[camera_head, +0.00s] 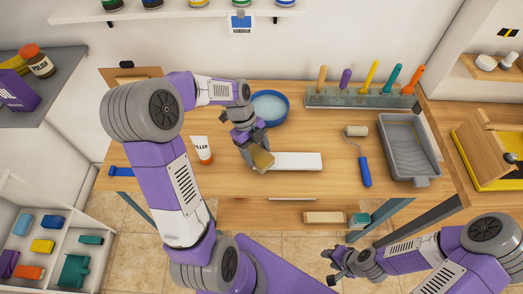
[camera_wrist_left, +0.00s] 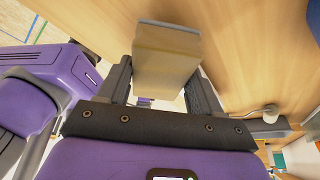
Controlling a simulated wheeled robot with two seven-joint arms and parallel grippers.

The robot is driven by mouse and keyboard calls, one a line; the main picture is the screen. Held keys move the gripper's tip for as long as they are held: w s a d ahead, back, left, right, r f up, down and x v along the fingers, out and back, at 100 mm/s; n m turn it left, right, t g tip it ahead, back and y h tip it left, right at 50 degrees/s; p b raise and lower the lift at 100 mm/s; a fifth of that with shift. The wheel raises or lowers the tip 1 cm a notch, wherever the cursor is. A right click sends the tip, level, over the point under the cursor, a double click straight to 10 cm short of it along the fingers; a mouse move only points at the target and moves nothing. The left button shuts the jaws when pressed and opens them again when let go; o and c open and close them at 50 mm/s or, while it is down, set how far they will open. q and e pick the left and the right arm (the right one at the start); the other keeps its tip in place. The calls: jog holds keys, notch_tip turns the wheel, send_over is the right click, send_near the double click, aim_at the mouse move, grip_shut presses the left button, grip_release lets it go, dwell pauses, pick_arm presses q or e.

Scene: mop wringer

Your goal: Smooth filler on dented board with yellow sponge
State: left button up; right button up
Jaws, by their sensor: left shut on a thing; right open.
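The white board (camera_head: 298,161) lies flat on the wooden workbench. No dent or filler can be made out at this size. My left gripper (camera_head: 256,147) is shut on the tan-yellow sponge (camera_head: 263,160), pointing down at the board's left end. The sponge covers that end from view; I cannot tell whether it touches the board. In the left wrist view the sponge (camera_wrist_left: 166,58) sits between both fingers. The white and orange filler tube (camera_head: 202,150) stands left of the board. My right gripper (camera_head: 336,263) is open and empty in front of the bench.
A blue bowl of liquid (camera_head: 270,106) stands behind the board. A roller with a blue handle (camera_head: 362,165) and a grey paint tray (camera_head: 408,150) lie to the right. A rack of several coloured-handled tools (camera_head: 350,98) is at the back. The bench's front middle is clear.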

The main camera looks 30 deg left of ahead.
aim_at(267, 153)
pick_arm(q)
jog(key=shift+w+d, duration=0.45)
jog(key=shift+d, duration=0.25)
jog(key=shift+w+d, duration=0.4)
jog(key=shift+d, duration=0.25)
jog(key=shift+w+d+f, duration=0.1)
jog(key=shift+w+d, duration=0.25)
jog(key=shift+d, duration=0.3)
jog(key=shift+w+d, duration=0.35)
jog(key=shift+d, duration=0.25)
notch_tip(267, 153, up, 7)
jog(key=p, duration=0.5)
